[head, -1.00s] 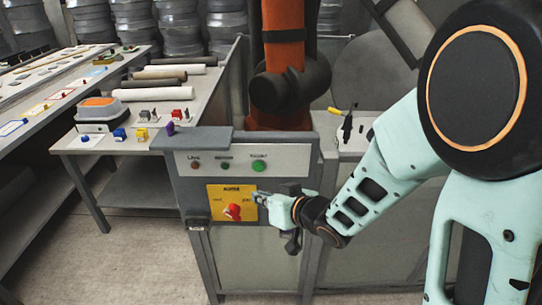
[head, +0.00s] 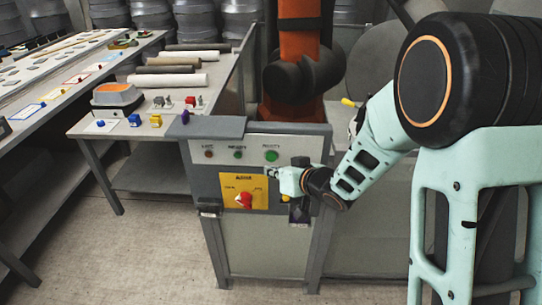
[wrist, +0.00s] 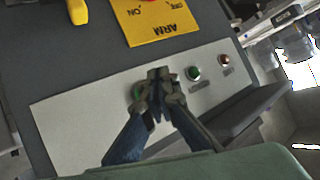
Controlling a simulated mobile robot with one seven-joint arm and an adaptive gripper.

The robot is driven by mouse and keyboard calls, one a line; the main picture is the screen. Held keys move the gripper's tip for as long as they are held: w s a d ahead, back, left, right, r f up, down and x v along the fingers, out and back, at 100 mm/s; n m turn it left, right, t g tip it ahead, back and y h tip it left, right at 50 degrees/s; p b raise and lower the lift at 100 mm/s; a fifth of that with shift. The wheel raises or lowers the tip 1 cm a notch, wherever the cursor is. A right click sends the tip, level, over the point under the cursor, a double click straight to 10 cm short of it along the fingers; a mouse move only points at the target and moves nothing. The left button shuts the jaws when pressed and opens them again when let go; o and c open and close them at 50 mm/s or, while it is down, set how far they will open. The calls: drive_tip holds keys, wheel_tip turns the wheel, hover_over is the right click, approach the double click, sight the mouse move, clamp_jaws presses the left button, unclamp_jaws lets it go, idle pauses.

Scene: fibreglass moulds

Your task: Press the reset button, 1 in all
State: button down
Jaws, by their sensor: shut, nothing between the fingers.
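The control box has a pale strip (head: 225,143) with a red lamp (head: 208,154), a small green one (head: 238,154) and a larger green button (head: 271,155) at the right, apparently the reset button; its label is too small to read surely. My gripper (head: 272,172) is shut and empty, just below that larger button in the head view. In the wrist view my gripper (wrist: 158,76) is in front of the strip, and its fingers partly cover the larger green button (wrist: 137,92). I cannot tell whether they touch it.
Below the strip is a yellow ARM plate (head: 230,187) with a red rotary knob (head: 244,200). An orange robot column (head: 298,50) stands behind the box. A bench (head: 92,128) with small coloured parts is at the left. The floor in front is clear.

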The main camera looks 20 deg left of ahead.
drive_tip(key=shift+w+a, duration=0.2)
drive_tip(key=shift+w, duration=0.9)
idle(0.6)
drive_tip(key=shift+w+a+p, duration=0.1)
drive_tip(key=shift+w+p, duration=0.25)
drive_tip(key=shift+w, duration=0.05)
drive_tip(key=shift+w+a, duration=0.1)
drive_tip(key=shift+w, duration=0.3)
idle(0.6)
idle(0.3)
drive_tip(key=shift+s+d, duration=0.2)
drive_tip(key=shift+s, duration=0.65)
drive_tip(key=s, duration=0.2)
drive_tip(key=s+d+b, duration=0.1)
drive_tip(key=s, duration=0.1)
drive_tip(key=shift+s, duration=0.4)
